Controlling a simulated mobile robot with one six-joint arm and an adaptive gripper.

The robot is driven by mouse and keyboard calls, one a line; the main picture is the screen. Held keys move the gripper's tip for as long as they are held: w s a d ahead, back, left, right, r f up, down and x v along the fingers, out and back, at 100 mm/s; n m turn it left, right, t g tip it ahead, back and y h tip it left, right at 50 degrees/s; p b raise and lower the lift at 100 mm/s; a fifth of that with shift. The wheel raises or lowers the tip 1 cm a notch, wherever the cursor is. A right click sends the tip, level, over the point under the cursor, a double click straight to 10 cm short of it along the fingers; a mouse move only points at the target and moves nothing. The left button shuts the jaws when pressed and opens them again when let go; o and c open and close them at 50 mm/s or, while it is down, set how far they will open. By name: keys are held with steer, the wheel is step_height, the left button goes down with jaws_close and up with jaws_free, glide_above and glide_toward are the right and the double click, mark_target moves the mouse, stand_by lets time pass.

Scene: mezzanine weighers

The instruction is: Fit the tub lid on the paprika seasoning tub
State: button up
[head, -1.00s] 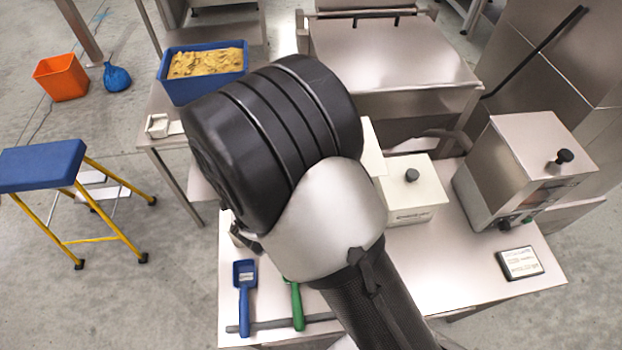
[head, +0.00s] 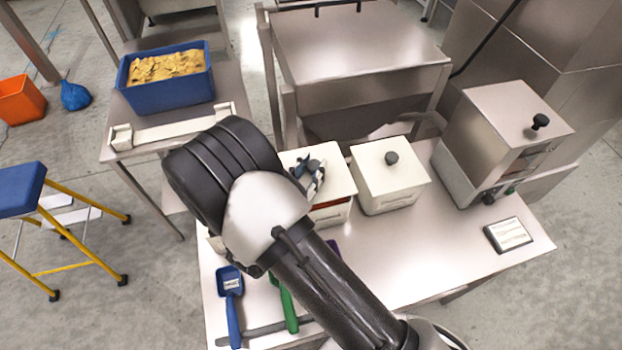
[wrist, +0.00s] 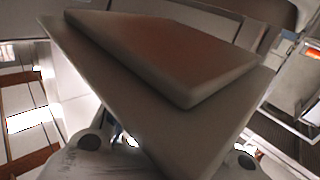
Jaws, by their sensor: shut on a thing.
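The white square tub lid (head: 338,172) is in my gripper (head: 310,182), which is shut on it. In the wrist view the lid (wrist: 170,60) fills the middle, close to the camera and slanted in the picture. In the head view it hangs over the paprika seasoning tub (head: 335,216), a cream tub on the table. A strip of red-orange seasoning shows between the lid's front edge and the tub's rim, so the lid is not flush there. My arm hides the tub's left side, and the lid hides most of its opening.
A second cream tub (head: 391,190) with a black-knobbed lid stands close to the right. Farther right are a steel machine (head: 487,165) and a small display (head: 508,235). A blue scoop (head: 231,300) and a green-handled tool (head: 287,305) lie in front. The table's front right is clear.

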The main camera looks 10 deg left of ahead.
steer(key=shift+f+b, duration=0.45)
steer(key=shift+f, duration=1.45)
steer(key=shift+f, duration=0.15)
steer(key=o, duration=1.1)
steer(key=shift+r, duration=0.2)
steer(key=p+v, duration=0.1)
steer(key=v, duration=1.1)
